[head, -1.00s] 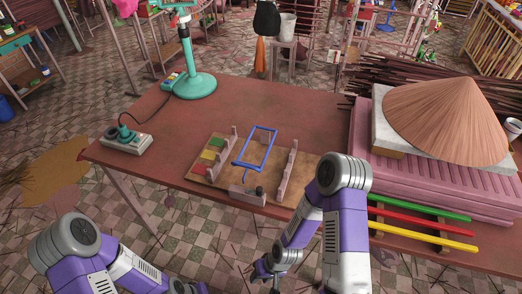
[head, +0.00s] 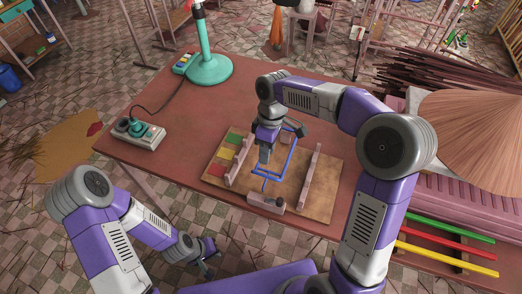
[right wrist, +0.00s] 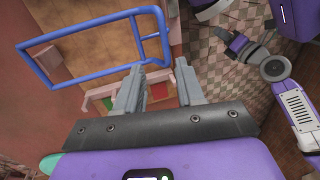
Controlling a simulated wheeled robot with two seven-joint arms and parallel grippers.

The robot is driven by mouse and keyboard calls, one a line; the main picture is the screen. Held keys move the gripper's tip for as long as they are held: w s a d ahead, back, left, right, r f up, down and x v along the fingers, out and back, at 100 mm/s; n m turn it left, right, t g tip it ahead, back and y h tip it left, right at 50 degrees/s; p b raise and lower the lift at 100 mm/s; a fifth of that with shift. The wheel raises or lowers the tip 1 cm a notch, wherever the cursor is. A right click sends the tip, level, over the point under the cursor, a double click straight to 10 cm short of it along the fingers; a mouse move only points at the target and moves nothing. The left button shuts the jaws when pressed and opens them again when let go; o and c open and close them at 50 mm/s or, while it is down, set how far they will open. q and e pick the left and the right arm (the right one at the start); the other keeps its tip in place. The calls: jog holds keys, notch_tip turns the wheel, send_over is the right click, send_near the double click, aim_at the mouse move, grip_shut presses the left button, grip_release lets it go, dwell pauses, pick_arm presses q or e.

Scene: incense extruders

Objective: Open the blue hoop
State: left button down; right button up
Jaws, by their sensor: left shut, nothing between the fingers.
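The blue hoop (head: 289,157) is a rectangular frame above a wooden board (head: 318,208) on the table. Part of it is hidden behind my right gripper (head: 264,160) in the head view. In the right wrist view the hoop (right wrist: 90,77) fills the upper left, with one corner close to the fingertips. My right gripper (right wrist: 158,68) has its fingers apart. The hoop's corner shows between or just beyond the fingertips; I cannot tell whether they touch. My left gripper (head: 208,264) is shut and empty, low in front of the table.
Two pale upright rails (head: 312,165) stand on the board, with a grey block (head: 266,202) at its front. Green, yellow and red patches lie at its left.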

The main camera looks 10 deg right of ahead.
aim_at(265, 175)
jog(key=x, duration=0.3)
jog(key=s+b+x, duration=0.1)
jog(key=x, duration=0.3)
jog(key=shift+s, duration=0.1)
grip_shut()
